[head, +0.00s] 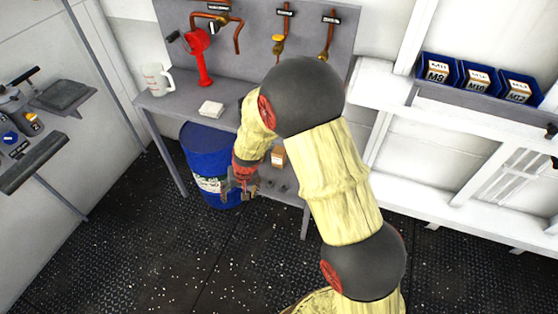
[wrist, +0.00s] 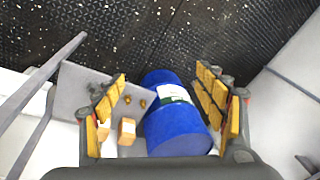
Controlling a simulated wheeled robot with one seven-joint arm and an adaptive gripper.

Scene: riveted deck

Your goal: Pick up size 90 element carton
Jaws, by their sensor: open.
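A small tan carton (head: 278,156) with a white label sits on the lower shelf under the bench, partly hidden by my arm in the head view. In the wrist view a tan carton (wrist: 127,131) stands on the grey shelf (wrist: 78,88), with a paler box (wrist: 103,131) left of it, partly behind a finger. No size marking is readable on either. My gripper (head: 243,184) is in front of the bench, beside the blue drum. In the wrist view my gripper (wrist: 161,78) is open, with nothing held between its yellow pads; the carton is apart from them.
A blue drum (head: 204,161) stands on the floor under the bench and shows between my fingers in the wrist view (wrist: 172,126). Two small brass pieces (wrist: 142,103) lie on the shelf. A bench leg (head: 306,218) stands nearby. The dark floor (head: 130,235) in front is clear.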

